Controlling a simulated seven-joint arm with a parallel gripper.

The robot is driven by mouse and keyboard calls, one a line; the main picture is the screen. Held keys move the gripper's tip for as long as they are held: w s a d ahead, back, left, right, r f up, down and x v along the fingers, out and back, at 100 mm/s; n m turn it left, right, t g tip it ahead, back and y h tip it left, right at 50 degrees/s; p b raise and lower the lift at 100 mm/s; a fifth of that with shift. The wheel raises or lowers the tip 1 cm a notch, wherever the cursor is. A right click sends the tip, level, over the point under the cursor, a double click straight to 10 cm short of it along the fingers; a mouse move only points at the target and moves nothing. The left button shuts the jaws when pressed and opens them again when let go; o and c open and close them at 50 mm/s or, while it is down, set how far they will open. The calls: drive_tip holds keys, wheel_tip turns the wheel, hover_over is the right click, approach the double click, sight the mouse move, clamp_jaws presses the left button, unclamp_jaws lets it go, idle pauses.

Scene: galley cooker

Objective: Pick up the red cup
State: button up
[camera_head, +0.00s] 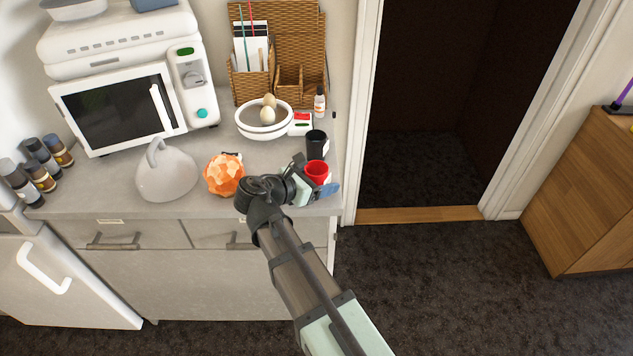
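The red cup (317,170) stands at the right end of the grey counter, in front of a black cup. Its lower part is hidden behind my gripper. My gripper (318,187) is right at the cup, low over the counter near its right edge. One finger shows at the cup's lower right. The other finger is hard to make out, so I cannot tell whether the fingers are around the cup or only beside it, or whether they touch it.
A black cup (316,143) stands just behind the red one. An orange faceted object (224,175) and a grey kettle-like object (167,178) are to the left. A white bowl (264,131) with eggs, a small bottle (319,104) and a microwave (119,105) stand further back. The counter ends close to the right.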

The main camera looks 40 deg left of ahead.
drive_tip(key=c, duration=0.8)
drive_tip(key=s+a+r+n+y, duration=0.1)
drive_tip(key=s+r, duration=0.3)
drive_tip(key=r, duration=0.6)
drive_tip(key=s+r+y, duration=0.1)
drive_tip(key=s+r, duration=0.3)
drive_tip(key=r, duration=0.6)
drive_tip(key=s+a+r+n+g+y, duration=0.1)
drive_tip(key=s+r+n+g+y, duration=0.2)
drive_tip(key=s, duration=0.4)
drive_tip(key=s+a+r+n+g+y, duration=0.1)
drive_tip(key=s+r+n+g+y, duration=0.3)
drive_tip(key=s+n, duration=0.3)
drive_tip(key=s+a+r+n+g+y, duration=0.1)
drive_tip(key=s+r+n+g+y, duration=0.3)
drive_tip(key=s, duration=0.4)
drive_tip(key=shift+s+r+n+y, duration=0.2)
drive_tip(key=shift+s+n+y, duration=0.2)
drive_tip(key=shift+n+y, duration=0.6)
